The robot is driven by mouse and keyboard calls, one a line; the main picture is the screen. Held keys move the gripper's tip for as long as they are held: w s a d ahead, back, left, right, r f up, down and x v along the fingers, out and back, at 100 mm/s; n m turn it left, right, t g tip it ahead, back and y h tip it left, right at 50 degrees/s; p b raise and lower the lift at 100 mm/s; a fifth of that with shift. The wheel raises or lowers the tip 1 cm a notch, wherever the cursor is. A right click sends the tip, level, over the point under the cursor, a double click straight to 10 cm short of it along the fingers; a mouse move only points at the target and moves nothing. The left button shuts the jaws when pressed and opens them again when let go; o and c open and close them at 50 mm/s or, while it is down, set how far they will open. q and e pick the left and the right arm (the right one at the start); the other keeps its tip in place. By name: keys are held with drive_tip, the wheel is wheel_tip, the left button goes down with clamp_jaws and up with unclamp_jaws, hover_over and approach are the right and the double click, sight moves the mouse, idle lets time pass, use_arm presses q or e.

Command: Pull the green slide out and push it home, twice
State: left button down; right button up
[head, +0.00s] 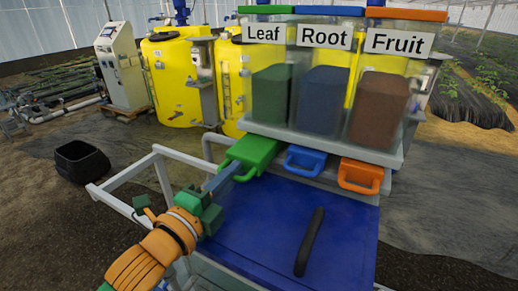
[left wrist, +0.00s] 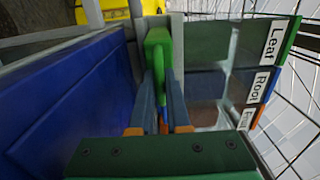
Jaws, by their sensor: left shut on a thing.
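The green slide (head: 256,150) is below the clear bin labelled Leaf (head: 264,34). It sticks out toward me, with more of its body showing than on the blue slide (head: 305,160) and the orange slide (head: 360,176). My left gripper (head: 236,170) reaches in from the left and is shut on the green slide's handle. In the left wrist view, the two fingers (left wrist: 163,108) close on the green slide (left wrist: 158,48), and the exact contact is partly hidden. My right gripper is not in view.
A blue tabletop (head: 260,235) lies in front of the bins, with a black bar (head: 309,242) on it. A pale frame rail (head: 125,175) runs at the left. A black tub (head: 82,161) stands on the floor. Yellow tanks (head: 180,80) stand behind.

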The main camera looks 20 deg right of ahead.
sight(248, 157)
use_arm(q)
drive_tip(key=shift+w, duration=0.1)
drive_tip(key=shift+x, duration=3.25)
drive_tip(key=c, duration=0.7)
unclamp_jaws()
drive_tip(key=shift+w+d, duration=0.1)
drive_tip(key=p+v, duration=0.2)
drive_tip(key=v, duration=0.5)
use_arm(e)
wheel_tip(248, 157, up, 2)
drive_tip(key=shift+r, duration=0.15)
